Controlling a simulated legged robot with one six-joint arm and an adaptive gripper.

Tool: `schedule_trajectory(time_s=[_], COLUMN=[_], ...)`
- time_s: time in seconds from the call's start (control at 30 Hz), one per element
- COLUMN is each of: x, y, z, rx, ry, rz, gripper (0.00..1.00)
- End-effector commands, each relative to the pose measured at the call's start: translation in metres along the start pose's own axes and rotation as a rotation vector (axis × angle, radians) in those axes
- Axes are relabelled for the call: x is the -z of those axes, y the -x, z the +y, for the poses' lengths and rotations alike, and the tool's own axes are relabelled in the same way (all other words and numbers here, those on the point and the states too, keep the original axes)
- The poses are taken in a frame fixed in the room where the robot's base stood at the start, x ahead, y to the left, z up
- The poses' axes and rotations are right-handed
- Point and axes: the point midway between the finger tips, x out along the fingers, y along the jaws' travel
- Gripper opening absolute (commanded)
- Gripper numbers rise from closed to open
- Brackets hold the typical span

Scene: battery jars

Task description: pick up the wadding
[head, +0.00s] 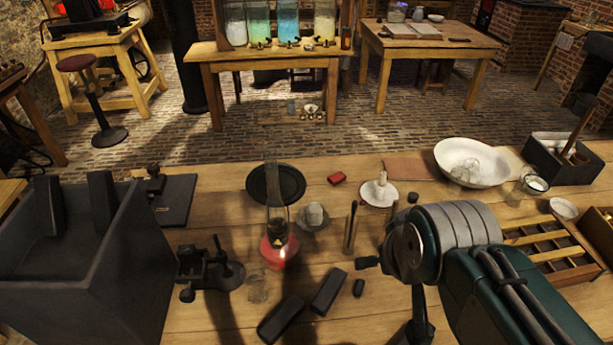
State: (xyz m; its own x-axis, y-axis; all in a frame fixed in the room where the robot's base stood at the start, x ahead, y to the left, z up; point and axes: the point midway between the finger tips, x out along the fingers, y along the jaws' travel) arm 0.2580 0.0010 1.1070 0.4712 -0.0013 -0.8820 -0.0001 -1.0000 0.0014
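A small whitish lump that looks like the wadding (314,214) sits on a small grey dish or cloth (312,226) in the middle of the table. It is right of the red-based oil lamp (278,248) and in front of the black round plate (290,182). My arm reaches in from the lower right, and its wrist is to the right of and nearer than the lump. My gripper (418,322) shows only as a dark part below the wrist, well apart from the lump. Its fingers are mostly hidden, so its opening does not show.
Upright sticks (351,228) stand between the lump and my wrist. Dark blocks (328,291) lie in front. A large dark box (85,255) stands at the left.

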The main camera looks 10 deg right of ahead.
Motion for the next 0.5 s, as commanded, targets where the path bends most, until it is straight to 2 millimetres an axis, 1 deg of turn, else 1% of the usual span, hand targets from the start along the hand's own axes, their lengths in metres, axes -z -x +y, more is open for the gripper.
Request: schedule_trajectory(time_s=[0.27, 0.37, 0.5], x=[0.059, 0.08, 0.107], y=[-0.031, -0.046, -0.072], z=[-0.004, -0.005, -0.009], rx=[-0.004, -0.006, -0.007], ry=[-0.005, -0.006, -0.008], rz=[-0.023, -0.029, -0.039], gripper=[1.0, 1.0, 1.0])
